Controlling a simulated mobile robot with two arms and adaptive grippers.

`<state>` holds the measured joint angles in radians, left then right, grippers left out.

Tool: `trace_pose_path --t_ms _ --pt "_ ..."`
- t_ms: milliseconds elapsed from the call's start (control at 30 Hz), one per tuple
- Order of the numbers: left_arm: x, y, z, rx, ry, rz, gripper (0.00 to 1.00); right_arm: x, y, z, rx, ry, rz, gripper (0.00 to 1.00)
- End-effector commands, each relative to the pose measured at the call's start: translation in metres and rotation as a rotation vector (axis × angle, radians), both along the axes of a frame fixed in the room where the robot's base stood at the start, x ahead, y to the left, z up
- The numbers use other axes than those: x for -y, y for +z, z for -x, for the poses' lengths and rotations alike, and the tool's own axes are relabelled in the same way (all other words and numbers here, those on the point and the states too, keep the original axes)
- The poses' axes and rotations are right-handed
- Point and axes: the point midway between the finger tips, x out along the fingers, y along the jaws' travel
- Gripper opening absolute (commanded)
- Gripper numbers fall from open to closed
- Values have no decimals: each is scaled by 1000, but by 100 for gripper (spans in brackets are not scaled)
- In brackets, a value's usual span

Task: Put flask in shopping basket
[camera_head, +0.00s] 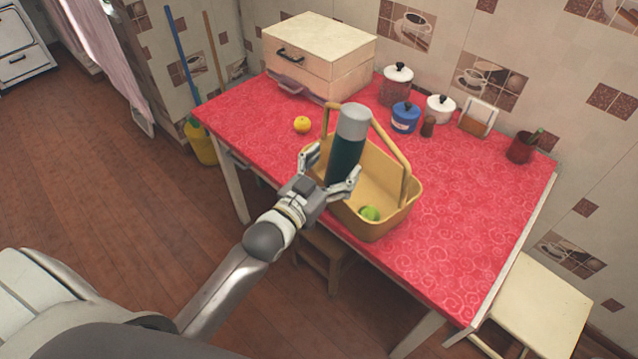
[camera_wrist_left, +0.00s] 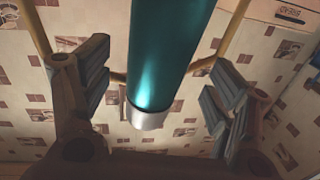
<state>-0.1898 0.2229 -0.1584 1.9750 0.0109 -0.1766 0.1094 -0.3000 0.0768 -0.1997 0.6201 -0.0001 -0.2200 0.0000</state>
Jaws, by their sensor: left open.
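The flask (camera_head: 347,148) is dark teal with a grey cap and stands slightly tilted at the left part of the yellow shopping basket (camera_head: 382,224). My left gripper (camera_head: 332,172) is open, with one finger on each side of the flask. In the left wrist view the flask (camera_wrist_left: 168,50) runs between the spread fingers (camera_wrist_left: 160,95), with a gap visible on both sides. The flask's lower end is hidden behind the gripper in the head view, so I cannot tell whether it rests on the basket floor. My right gripper is not in view.
A green fruit (camera_head: 370,213) lies in the basket. The basket handle (camera_head: 405,178) arches above it. A yellow fruit (camera_head: 302,124), a bread box (camera_head: 318,58) and several canisters stand behind on the red table (camera_head: 470,225). The table's right side is clear.

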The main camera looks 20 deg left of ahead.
Motion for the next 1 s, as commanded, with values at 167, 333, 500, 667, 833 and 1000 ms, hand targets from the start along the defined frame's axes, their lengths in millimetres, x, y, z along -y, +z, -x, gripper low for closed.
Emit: trace_pose_path --t_ms 167,333,500,667,833,1000 --pt "-6 -2 33 -3 -1 0 80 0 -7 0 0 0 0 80" --pt "-11 -1 51 -3 0 -1 80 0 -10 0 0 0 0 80" --pt "-12 0 58 -2 0 0 80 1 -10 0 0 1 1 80" --pt "-12 0 58 -1 0 0 80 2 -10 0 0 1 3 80" --pt "-14 -17 57 -33 6 -5 80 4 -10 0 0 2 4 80" --pt "-24 -117 57 -218 39 -35 80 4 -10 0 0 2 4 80"
